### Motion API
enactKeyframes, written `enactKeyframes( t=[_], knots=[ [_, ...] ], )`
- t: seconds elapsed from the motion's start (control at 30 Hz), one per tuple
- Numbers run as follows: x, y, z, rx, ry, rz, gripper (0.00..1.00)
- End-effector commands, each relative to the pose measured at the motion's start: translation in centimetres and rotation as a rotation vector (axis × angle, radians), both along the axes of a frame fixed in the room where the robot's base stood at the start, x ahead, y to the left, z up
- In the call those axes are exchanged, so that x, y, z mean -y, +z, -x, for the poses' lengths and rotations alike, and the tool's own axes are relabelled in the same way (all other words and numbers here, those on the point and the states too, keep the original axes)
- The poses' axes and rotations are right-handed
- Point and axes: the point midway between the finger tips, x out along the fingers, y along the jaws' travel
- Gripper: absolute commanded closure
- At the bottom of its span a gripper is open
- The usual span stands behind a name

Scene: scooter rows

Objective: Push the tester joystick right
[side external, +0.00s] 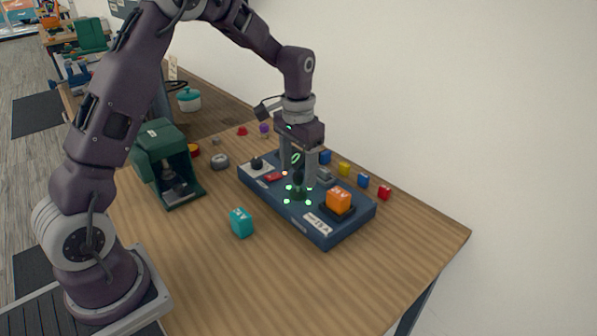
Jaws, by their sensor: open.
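The tester is a dark blue box (325,236) on the wooden table, with its top face up. Its joystick (299,190) is a dark stick near the middle of the top, ringed by several lit green dots. My gripper (298,182) points down over the tester at the joystick, its two grey fingers apart. The fingers partly hide the stick, and I cannot tell whether they touch it. An orange cube (339,201) sits in a dark holder at the right end of the tester. A black knob (257,163) and a red switch (273,176) are at the left end.
A teal cube (241,222) lies in front of the tester. A green open-fronted machine (165,160) stands to the left. Small blue, yellow and red blocks (363,181) line the back edge by the wall. The front table area (290,285) is clear.

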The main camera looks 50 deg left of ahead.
Motion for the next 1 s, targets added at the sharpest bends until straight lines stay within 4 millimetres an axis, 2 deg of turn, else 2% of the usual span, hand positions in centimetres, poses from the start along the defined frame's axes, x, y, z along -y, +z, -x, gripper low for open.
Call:
enactKeyframes(
  t=[0.17, 0.8, 1.0],
  knots=[
    [0.0, 0.1, 0.0, 0.001, 0.0, 0.0, 0.35],
    [0.0, 6.5, -0.1, 0.002, 0.0, -0.001, 0.35],
    [0.0, 7.0, 0.0, 0.0, 0.0, 0.0, 0.35]
  ],
)
